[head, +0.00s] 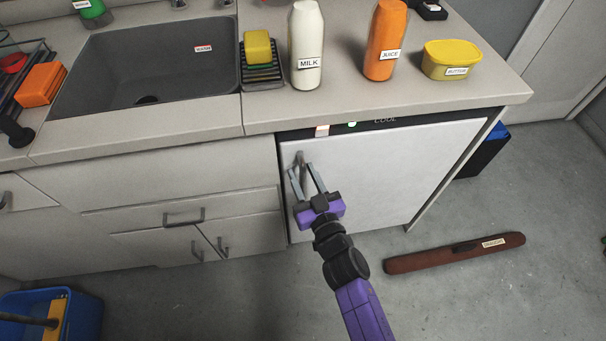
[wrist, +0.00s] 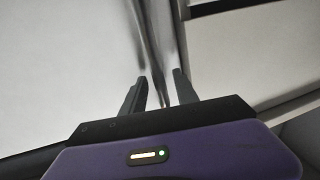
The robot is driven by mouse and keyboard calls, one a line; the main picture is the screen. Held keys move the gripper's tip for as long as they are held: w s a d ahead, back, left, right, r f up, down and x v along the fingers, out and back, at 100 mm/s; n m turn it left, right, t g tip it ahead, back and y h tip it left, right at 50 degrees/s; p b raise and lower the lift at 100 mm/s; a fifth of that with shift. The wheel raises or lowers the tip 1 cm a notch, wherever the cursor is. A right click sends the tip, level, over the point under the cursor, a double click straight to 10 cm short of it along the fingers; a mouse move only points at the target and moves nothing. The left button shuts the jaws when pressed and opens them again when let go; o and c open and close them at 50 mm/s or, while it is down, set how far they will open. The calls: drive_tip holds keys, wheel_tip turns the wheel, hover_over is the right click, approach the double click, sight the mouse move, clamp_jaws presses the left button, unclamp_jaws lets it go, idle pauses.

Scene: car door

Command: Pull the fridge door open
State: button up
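The fridge door (head: 400,175) is a white panel under the counter, below a dark strip marked COOL. It looks closed, flush with the cabinet front. Its grey vertical handle (head: 301,160) is near the door's upper left edge. My gripper (head: 306,178) is at the handle, with one finger on each side of it. In the wrist view the fingers (wrist: 158,88) stand apart with the handle (wrist: 150,45) running up between and beyond them. I see gaps beside the handle, so the fingers do not look closed on it.
The counter holds a milk bottle (head: 306,50), a juice bottle (head: 385,42) and a butter tub (head: 451,60). A brown draught roll (head: 455,253) lies on the floor in front of the fridge, to the right. A blue bucket (head: 75,315) stands at the lower left. Floor between them looks clear.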

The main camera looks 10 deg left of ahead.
drive_tip(key=shift+w+a, duration=0.1)
drive_tip(key=shift+w, duration=0.05)
drive_tip(key=shift+c, duration=0.5)
clamp_jaws()
idle(0.9)
